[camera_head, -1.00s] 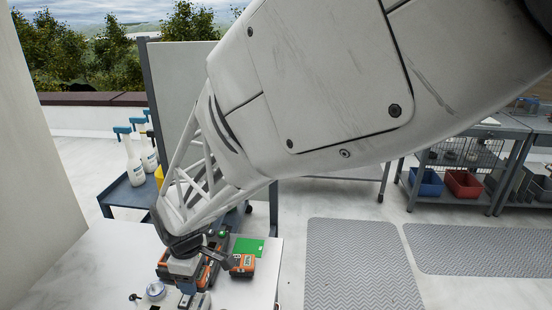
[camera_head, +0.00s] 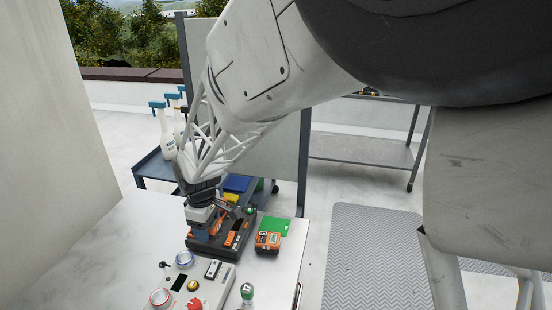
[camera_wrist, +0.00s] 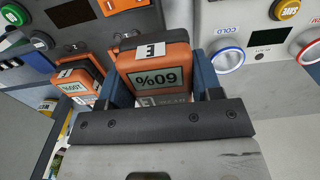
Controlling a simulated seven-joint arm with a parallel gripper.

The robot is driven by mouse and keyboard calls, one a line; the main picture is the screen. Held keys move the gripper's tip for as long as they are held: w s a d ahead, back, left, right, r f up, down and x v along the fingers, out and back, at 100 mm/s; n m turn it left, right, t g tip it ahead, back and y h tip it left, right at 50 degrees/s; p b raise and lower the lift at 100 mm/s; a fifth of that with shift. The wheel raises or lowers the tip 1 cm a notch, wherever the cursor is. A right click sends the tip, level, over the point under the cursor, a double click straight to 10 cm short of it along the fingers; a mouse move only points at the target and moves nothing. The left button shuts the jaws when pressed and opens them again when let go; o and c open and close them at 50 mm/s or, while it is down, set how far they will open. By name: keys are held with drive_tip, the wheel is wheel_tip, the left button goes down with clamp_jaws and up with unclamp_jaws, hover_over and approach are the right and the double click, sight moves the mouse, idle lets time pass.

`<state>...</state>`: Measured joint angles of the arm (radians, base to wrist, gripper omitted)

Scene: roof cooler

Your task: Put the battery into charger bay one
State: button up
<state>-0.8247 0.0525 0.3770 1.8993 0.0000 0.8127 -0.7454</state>
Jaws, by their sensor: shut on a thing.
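My gripper (camera_head: 203,226) is over the left part of the dark charger (camera_head: 240,236) in the head view. In the wrist view, its two blue fingers (camera_wrist: 160,72) are shut on the sides of an orange battery (camera_wrist: 158,56). That battery's display reads 60%, upside down in this view. A second orange battery (camera_wrist: 80,82), reading 100%, is just left of the held one. The charger front (camera_wrist: 75,14) shows at the upper left of the wrist view. The held battery's lower end is hidden, so I cannot tell whether it is in a bay.
An orange pack (camera_head: 268,241) sits by a green mat (camera_head: 275,225), right of the charger. A control panel (camera_head: 205,290) with knobs and a red button is in front. A blue cart (camera_head: 155,165) with bottles stands behind. The worktop's left part is clear.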

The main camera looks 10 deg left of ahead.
drive_tip(key=shift+w+a+f, duration=0.15)
drive_tip(key=shift+w+a, duration=0.95)
drive_tip(key=shift+w+a+f, duration=0.15)
drive_tip(key=shift+w+a, duration=0.9)
drive_tip(key=shift+f, duration=1.75)
drive_tip(key=shift+f, duration=0.15)
drive_tip(key=o, duration=1.2)
drive_tip(key=shift+o, duration=0.2)
wheel_tip(320, 180, up, 12)
